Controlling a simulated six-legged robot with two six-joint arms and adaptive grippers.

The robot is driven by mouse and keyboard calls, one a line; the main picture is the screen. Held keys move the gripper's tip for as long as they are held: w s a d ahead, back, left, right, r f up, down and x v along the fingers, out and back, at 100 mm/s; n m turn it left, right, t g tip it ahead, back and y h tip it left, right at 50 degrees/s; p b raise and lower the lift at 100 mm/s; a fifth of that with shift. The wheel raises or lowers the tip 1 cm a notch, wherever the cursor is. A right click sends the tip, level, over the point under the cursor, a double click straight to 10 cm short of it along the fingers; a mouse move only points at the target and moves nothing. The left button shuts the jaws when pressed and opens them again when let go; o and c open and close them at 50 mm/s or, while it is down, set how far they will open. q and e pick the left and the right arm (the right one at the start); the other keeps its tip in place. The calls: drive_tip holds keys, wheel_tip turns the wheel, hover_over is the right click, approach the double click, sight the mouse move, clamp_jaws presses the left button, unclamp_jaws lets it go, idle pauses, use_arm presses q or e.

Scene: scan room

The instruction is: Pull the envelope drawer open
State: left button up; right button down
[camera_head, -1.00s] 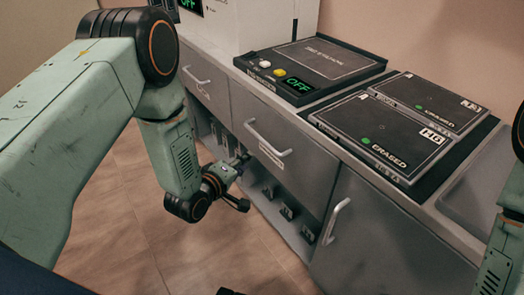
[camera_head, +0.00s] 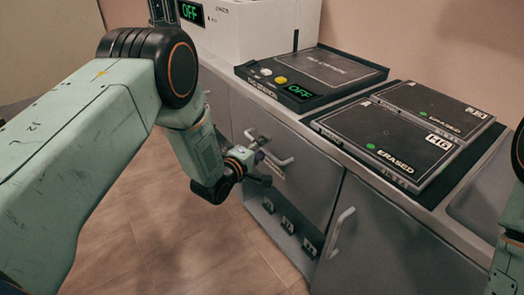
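The grey drawer (camera_head: 312,172) is in the middle of the counter front, under the black devices, and looks shut. Its pale bar handle (camera_head: 283,161) runs across the front, with a small label below it that I cannot read. My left gripper (camera_head: 264,160) is at the left part of this handle, with its dark fingers spread apart. The gripper hides part of the handle, and I cannot tell whether it touches it. My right arm shows at the right edge, but its gripper is out of view.
Below the drawer is an open shelf (camera_head: 283,228) with several small black items. A cabinet door (camera_head: 385,250) with an upright handle (camera_head: 339,231) is to the right. Black devices (camera_head: 312,76) and plates marked ERASED stand on the counter. The floor (camera_head: 150,215) at left is clear.

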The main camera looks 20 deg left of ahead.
use_arm(q)
drive_tip(key=shift+c, duration=0.4)
clamp_jaws()
idle(0.4)
